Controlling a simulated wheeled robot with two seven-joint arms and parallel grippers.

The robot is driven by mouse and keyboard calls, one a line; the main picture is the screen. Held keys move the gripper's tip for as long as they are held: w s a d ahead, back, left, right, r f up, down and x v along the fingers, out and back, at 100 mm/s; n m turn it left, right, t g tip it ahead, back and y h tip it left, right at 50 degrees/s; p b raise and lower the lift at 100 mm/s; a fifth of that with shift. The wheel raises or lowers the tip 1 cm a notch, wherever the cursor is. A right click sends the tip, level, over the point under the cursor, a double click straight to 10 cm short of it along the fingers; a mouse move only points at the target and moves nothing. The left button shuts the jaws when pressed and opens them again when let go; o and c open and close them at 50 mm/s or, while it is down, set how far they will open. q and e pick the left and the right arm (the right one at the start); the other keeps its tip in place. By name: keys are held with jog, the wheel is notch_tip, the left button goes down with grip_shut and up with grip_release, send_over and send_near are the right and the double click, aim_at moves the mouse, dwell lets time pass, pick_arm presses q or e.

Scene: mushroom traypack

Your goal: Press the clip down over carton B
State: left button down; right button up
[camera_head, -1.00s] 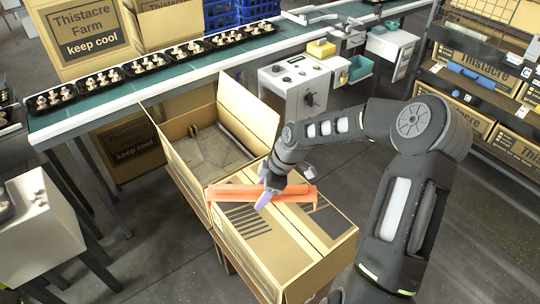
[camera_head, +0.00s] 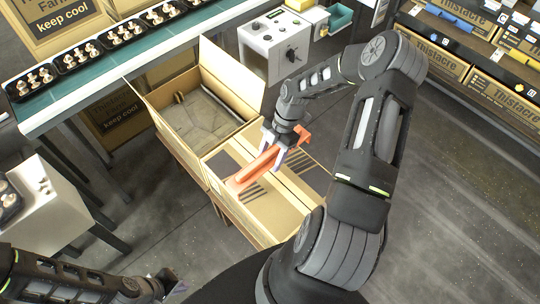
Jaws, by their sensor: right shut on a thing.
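An orange clip (camera_head: 256,168) is a long bar lying diagonally in the picture, at the top of the front carton (camera_head: 283,190). That carton is tan, with its top folded shut and dark printed bars on it; I see no letter marking it as B. My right gripper (camera_head: 278,146) is shut on the clip near its far end. I cannot tell whether the clip touches the carton. My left gripper (camera_head: 172,288) is at the bottom edge, away from the cartons; its fingers are too unclear to tell open from shut.
An open carton (camera_head: 163,112) with raised flaps stands directly behind the front carton. A conveyor (camera_head: 45,107) with trays of mushrooms runs along the back left. A white machine (camera_head: 262,52) stands behind the cartons, and a white stand (camera_head: 50,210) at left. The floor at right is clear.

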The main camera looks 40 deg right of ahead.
aim_at(270, 175)
jog(key=shift+f+b, duration=2.6)
jog(key=shift+f, duration=0.9)
jog(key=shift+s+f, duration=0.15)
jog(key=shift+s+a+f, duration=0.1)
jog(key=shift+s+f, duration=0.1)
jog(key=o, duration=1.5)
jog(key=shift+d+r+b, duration=0.25)
jog(key=shift+r+b, duration=0.1)
jog(key=v, duration=0.5)
jog(key=w+v, duration=0.1)
jog(key=v, duration=0.2)
jog(key=shift+a+r, duration=0.1)
jog(key=shift+a, duration=0.1)
jog(key=shift+r, duration=0.1)
